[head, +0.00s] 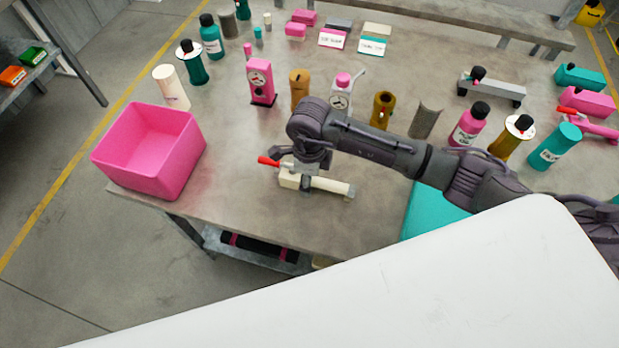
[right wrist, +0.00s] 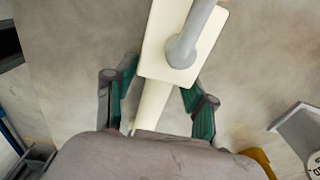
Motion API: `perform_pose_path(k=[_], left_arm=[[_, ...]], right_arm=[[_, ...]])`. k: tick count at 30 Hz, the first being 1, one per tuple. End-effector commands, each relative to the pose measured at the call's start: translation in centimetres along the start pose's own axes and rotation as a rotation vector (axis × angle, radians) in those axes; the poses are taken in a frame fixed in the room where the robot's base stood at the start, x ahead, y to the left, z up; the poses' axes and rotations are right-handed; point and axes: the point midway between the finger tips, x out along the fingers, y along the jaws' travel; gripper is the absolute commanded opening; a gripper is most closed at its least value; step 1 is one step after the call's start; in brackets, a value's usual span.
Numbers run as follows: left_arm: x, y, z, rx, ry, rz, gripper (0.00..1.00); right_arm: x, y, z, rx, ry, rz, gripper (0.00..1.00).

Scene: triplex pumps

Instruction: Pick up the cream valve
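The cream valve (head: 329,186) lies on the grey table near its front edge, with a red handle (head: 268,161) at its left end. It also shows in the right wrist view as a cream block and pipe (right wrist: 154,104) with a grey stem (right wrist: 190,38). My right gripper (head: 307,186) is low over the valve. In the right wrist view its two fingers (right wrist: 157,92) straddle the pipe, apart, with gaps beside the pipe. The fingertips by the block are partly hidden. My left gripper is not in view.
A pink bin (head: 150,185) stands at the table's left front corner. Pumps and bottles stand behind the valve, including a pink pump (head: 260,82) and a brown cylinder (head: 299,90). A teal surface (head: 432,210) lies right of the valve. Table left of the valve is clear.

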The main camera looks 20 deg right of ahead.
Motion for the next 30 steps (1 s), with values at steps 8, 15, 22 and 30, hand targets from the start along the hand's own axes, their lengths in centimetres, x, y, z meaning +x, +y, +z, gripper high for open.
perform_pose_path(k=[8,15,22,30], left_arm=[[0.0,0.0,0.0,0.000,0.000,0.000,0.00],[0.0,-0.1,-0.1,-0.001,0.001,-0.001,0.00],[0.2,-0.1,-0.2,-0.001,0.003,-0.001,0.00],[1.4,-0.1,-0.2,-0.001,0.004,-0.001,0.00]], right_arm=[[-0.1,0.0,0.0,0.000,0.000,0.000,0.07],[-0.2,-0.1,0.1,0.001,-0.002,-0.001,0.00],[-0.7,-0.1,0.1,0.001,-0.004,-0.004,0.00],[-4.2,-0.2,0.1,-0.002,-0.006,-0.007,0.00]])
